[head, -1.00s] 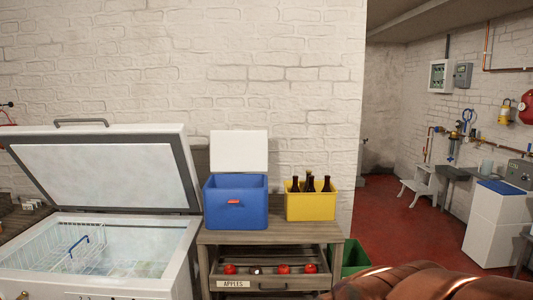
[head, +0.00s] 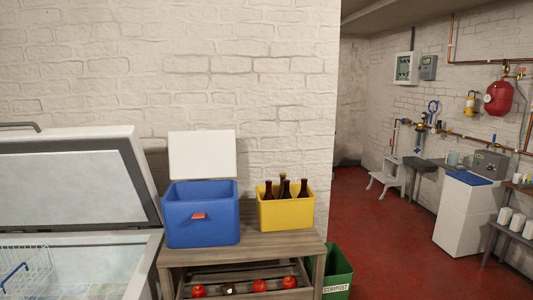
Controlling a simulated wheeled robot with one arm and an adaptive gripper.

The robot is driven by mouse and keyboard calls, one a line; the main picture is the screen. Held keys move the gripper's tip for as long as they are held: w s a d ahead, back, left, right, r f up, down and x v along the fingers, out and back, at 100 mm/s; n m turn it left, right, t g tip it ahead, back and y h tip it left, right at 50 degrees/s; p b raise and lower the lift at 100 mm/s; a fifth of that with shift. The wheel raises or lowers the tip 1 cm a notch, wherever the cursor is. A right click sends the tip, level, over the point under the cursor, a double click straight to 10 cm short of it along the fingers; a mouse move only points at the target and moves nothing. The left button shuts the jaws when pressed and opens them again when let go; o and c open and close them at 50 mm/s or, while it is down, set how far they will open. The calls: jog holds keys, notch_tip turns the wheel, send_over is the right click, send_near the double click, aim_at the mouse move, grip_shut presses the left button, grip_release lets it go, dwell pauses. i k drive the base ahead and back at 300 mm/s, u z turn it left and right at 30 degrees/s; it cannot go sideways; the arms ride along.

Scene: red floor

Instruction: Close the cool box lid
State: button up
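The cool box (head: 203,222) is a blue box with a small red latch (head: 199,216) on its front. It stands on the left part of a wooden stand in the head view. Its white lid (head: 202,154) is raised, standing nearly upright at the back of the box near the brick wall. The inside of the box is mostly hidden by its front wall. My gripper is not in view.
A yellow crate (head: 287,212) of dark bottles stands right of the box on the wooden stand (head: 268,247). An open chest freezer (head: 140,262) is close on the left. A green compost bin (head: 337,272) stands right of the stand.

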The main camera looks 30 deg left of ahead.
aim_at(200, 154)
jog(key=z, duration=0.1)
jog(key=i, duration=7.1)
jog(key=u, duration=4.6)
jog(key=i, duration=1.05)
jog(key=u, duration=0.1)
